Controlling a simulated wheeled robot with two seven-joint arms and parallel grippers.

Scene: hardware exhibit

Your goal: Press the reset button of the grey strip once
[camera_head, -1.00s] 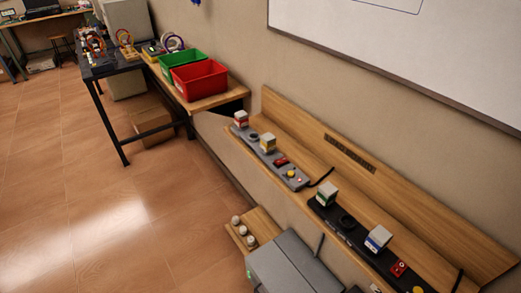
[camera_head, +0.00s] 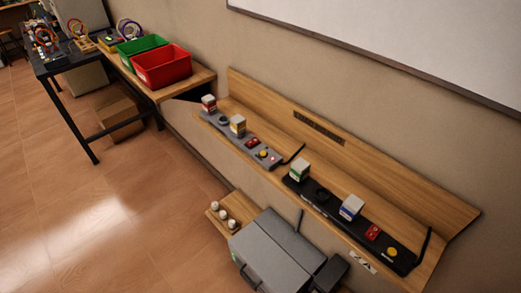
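The grey strip (camera_head: 233,141) lies on the left part of a wooden wall shelf in the head view. It carries a red-and-white cube (camera_head: 209,103), a dark round part (camera_head: 223,120), a yellow-and-white cube (camera_head: 238,126), a red switch (camera_head: 252,142) and a yellow round button (camera_head: 263,154). A small red light shows near its right end. I cannot read any label that names the reset button. Neither of my grippers is in view.
A black strip (camera_head: 335,212) with similar parts lies to the right on the same shelf (camera_head: 425,212). Below stand a grey case (camera_head: 275,250) and a small wooden rack (camera_head: 215,222) with white knobs. Green (camera_head: 140,47) and red (camera_head: 162,67) bins sit on a bench at left. The floor (camera_head: 110,220) is open at left.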

